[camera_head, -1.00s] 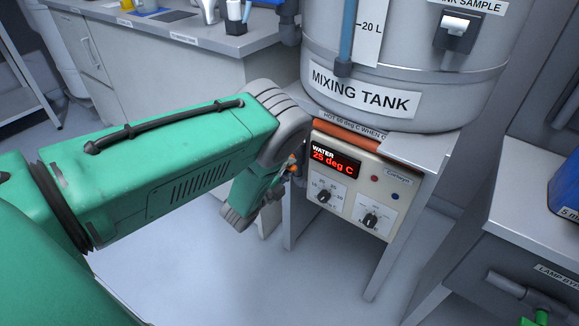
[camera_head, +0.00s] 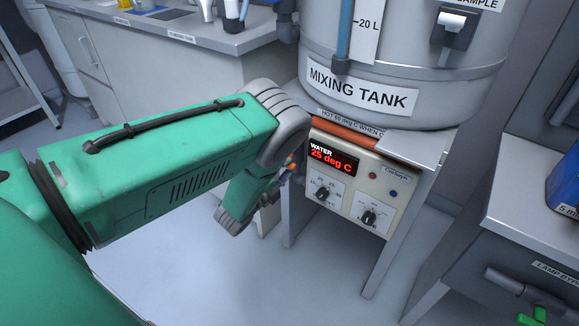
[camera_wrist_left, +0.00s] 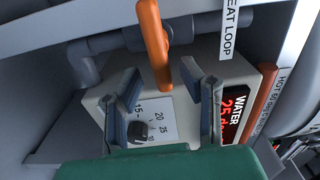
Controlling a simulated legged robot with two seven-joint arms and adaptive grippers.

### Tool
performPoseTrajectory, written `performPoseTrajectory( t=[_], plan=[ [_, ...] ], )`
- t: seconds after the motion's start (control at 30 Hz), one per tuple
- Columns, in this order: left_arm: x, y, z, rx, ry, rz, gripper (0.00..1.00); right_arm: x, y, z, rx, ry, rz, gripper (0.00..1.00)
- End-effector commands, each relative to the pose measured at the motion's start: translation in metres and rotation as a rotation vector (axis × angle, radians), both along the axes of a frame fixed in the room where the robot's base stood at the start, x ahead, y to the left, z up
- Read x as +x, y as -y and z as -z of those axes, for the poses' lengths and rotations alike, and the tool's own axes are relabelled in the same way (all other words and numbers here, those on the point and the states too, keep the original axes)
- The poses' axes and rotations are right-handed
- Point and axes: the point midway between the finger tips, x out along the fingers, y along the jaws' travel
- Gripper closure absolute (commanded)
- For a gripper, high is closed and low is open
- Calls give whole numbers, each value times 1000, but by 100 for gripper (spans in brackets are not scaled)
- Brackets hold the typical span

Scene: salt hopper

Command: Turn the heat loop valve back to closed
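The heat loop valve's orange lever (camera_wrist_left: 152,35) shows in the left wrist view, on a grey pipe (camera_wrist_left: 92,45) beside the "HEAT LOOP" label (camera_wrist_left: 231,28). My left gripper (camera_wrist_left: 163,76) is open, its two fingers apart on either side of the lever's lower end. Whether either finger touches the lever I cannot tell. In the head view my left arm ends beside the heater box (camera_head: 372,190), and its fingers are mostly hidden. A small orange patch (camera_head: 291,168) shows there, perhaps the lever. My right gripper is in neither view.
The heater box, with a red "25 deg C" display (camera_head: 333,157) and two dials, sits under the mixing tank (camera_head: 400,50). A table leg (camera_head: 288,215) stands close to my wrist. A bench (camera_head: 185,35) is behind; a grey cabinet (camera_head: 520,205) stands at right.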

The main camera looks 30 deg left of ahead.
Motion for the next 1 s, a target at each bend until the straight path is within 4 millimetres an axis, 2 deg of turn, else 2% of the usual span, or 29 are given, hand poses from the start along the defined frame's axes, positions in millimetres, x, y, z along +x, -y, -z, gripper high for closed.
performPoseTrajectory(
  t=[0.3, 0.5, 0.67, 1.0],
  plan=[
    [-68, -4, 2, 1, -7, 1, 66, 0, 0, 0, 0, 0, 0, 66],
    [-95, -5, 2, -1, -6, 2, 66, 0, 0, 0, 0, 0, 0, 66],
    [-102, -6, 2, -1, -5, 2, 66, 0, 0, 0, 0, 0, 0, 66],
    [-102, -6, 2, -1, -4, 3, 66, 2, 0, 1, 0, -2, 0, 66]
  ],
)
